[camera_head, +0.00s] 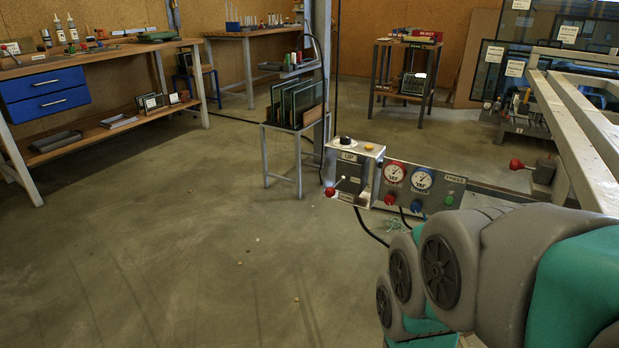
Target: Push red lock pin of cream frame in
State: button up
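The cream frame (562,105) stands at the right, with its pale beams running away from me. A red-knobbed lock pin (517,164) sticks out to the left from a grey block (543,173) under the near part of the frame. A short thin rod shows between the red knob and the block. My grey and green arm fills the lower right corner, in front of and below the pin. My gripper is outside this view.
A control panel (440,183) with gauges and knobs, and a lever box (352,172) with another red knob (330,192), stand left of the pin. A small stand (284,128) holds glass panes. Workbenches line the back left.

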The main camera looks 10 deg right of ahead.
aim_at(516, 164)
jog(key=i+l, duration=0.2)
jog(key=i, duration=0.2)
jog(key=i+l, duration=0.25)
jog(key=i, duration=0.15)
jog(key=i+l, duration=0.2)
jog(key=i, duration=0.2)
jog(key=i+l+z, duration=0.1)
jog(key=z, duration=2.6)
jog(key=i+j, duration=0.05)
jog(key=j, duration=0.05)
